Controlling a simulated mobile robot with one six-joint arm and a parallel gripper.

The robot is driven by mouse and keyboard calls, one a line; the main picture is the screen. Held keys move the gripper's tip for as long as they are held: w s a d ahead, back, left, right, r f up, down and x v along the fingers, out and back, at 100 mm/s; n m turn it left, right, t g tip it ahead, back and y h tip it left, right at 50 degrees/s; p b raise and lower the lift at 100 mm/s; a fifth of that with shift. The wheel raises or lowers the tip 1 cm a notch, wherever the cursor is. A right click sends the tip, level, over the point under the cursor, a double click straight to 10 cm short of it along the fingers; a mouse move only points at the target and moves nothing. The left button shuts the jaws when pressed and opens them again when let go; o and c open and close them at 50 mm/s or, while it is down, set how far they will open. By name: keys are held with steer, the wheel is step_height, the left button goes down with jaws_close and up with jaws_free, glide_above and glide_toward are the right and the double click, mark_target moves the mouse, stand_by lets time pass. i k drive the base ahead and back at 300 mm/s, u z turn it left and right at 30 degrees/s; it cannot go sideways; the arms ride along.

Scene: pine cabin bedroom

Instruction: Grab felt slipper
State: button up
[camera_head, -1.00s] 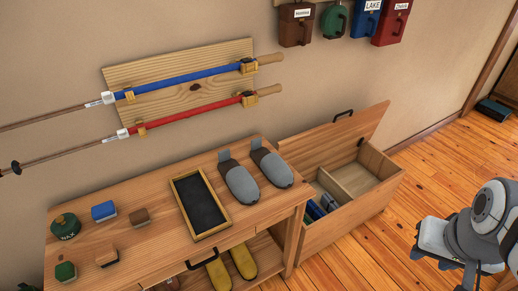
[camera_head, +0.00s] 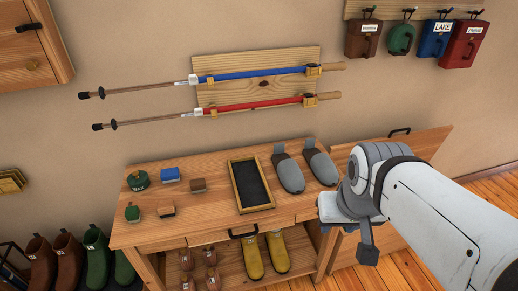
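Two grey felt slippers lie side by side on the wooden bench (camera_head: 196,226), toward its back right. The left slipper (camera_head: 289,173) and the right slipper (camera_head: 321,166) have darker heel parts toward the wall. My arm reaches in from the right. My gripper (camera_head: 350,222) appears just right of the right slipper and nearer the camera, apart from it in the picture. Its fingers are not clear enough to tell open from shut. I see nothing held in it.
Ski poles hang on the wall above. A chest with its lid (camera_head: 426,145) up stands right, partly behind my arm. Yellow boots (camera_head: 277,251) stand below.

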mark_target(290, 176)
steer(key=u, duration=0.05)
steer(key=i, duration=1)
steer(key=u, duration=0.05)
